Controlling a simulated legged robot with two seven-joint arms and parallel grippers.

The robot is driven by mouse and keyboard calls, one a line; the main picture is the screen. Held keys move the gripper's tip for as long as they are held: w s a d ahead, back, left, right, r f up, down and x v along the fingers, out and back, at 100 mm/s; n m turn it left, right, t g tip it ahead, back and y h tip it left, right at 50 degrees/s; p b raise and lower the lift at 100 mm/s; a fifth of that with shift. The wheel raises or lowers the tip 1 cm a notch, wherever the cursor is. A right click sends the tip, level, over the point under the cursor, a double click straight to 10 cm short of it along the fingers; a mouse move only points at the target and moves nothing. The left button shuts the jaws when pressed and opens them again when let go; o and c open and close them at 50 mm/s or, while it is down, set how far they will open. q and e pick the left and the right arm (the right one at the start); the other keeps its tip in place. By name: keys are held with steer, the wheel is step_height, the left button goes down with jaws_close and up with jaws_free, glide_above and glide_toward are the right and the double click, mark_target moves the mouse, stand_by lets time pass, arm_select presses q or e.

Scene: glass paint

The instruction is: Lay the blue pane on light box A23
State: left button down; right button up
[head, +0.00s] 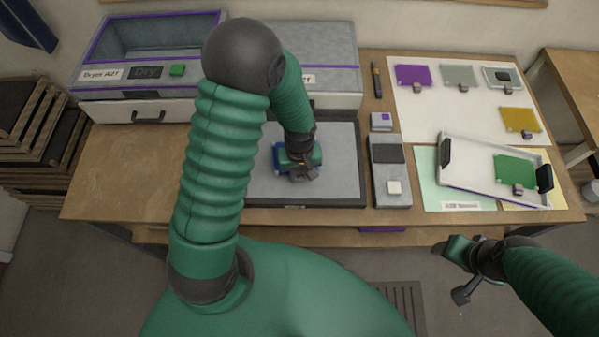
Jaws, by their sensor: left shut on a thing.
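The blue pane (279,157) shows only in part, under and beside my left gripper (300,173). My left gripper is shut on it, low over the grey panel of the light box (334,185) at the middle of the bench. I cannot tell whether the pane touches the panel. No A23 label is readable on the light box; my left arm hides its left part. My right gripper (449,272) is open and empty, in front of the bench's front right edge.
A dryer (150,107) with an open purple-rimmed top stands at the back left. A white sheet (440,115) at the right holds purple, grey and yellow panes. A white tray (465,188) with a green pane (514,168) lies tilted in front of it.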

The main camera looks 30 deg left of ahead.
arm_select(q)
steer(key=shift+d+f, duration=0.1)
steer(key=c, duration=1.1)
jaws_free()
step_height(320, 180, up, 26)
steer(key=p, duration=0.9)
steer(key=shift+f, duration=0.15)
steer(key=s+d+f+m+t+b, duration=0.1)
steer(key=f+m+b, duration=0.1)
steer(key=f, duration=0.1)
steer(key=s+d+f+m+b, duration=0.1)
steer(key=s+f+m+b, duration=0.1)
steer(key=f+m, duration=0.1)
steer(key=s+d+f+m+t+b, duration=0.1)
steer(key=s+f+m+b, duration=0.1)
steer(key=f+m, duration=0.1)
steer(key=shift+d+f+t, duration=0.15)
steer(key=shift+t, duration=0.15)
